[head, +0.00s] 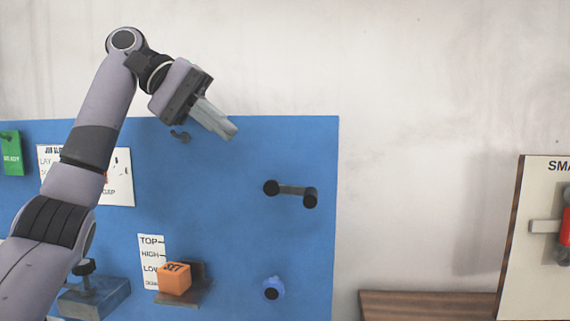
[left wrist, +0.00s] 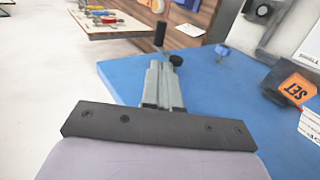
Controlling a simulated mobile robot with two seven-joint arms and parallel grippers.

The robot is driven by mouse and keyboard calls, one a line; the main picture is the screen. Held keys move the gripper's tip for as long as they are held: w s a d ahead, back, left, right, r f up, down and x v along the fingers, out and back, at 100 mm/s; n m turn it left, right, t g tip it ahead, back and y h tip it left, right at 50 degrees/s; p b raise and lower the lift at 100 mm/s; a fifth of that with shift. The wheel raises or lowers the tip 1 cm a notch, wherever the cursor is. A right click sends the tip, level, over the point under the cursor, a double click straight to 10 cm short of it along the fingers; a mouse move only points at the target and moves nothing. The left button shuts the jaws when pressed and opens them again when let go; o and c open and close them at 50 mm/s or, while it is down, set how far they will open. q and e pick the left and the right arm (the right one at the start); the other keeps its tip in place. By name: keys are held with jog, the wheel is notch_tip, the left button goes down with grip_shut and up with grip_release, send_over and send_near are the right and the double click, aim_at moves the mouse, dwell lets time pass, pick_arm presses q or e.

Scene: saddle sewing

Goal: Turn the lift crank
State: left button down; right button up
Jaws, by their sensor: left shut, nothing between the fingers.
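The lift crank (head: 291,190) is a grey arm with a black hub at its left end and a black knob at its right end, on the right part of the blue board (head: 235,160). My left gripper (head: 229,131) is shut and empty, up and to the left of the crank and apart from it in the head view. In the left wrist view the shut fingers (left wrist: 163,75) point toward the crank (left wrist: 176,59), whose lower part they partly cover. My right gripper is not in view.
An orange block marked SET (head: 174,279) sits on a dark bracket beside a TOP/HIGH/LOW scale (head: 151,262). A blue knob (head: 272,288) is below the crank. A wooden shelf (head: 430,305) and a white panel (head: 520,260) stand at right.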

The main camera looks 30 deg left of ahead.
aim_at(293, 186)
pick_arm(q)
jog(key=x, duration=1.3)
jog(key=shift+d+f, duration=0.2)
jog(key=shift+w+d+f, duration=0.1)
jog(key=shift+d+f, duration=0.25)
jog(key=shift+f, duration=0.2)
jog(key=shift+w, duration=0.1)
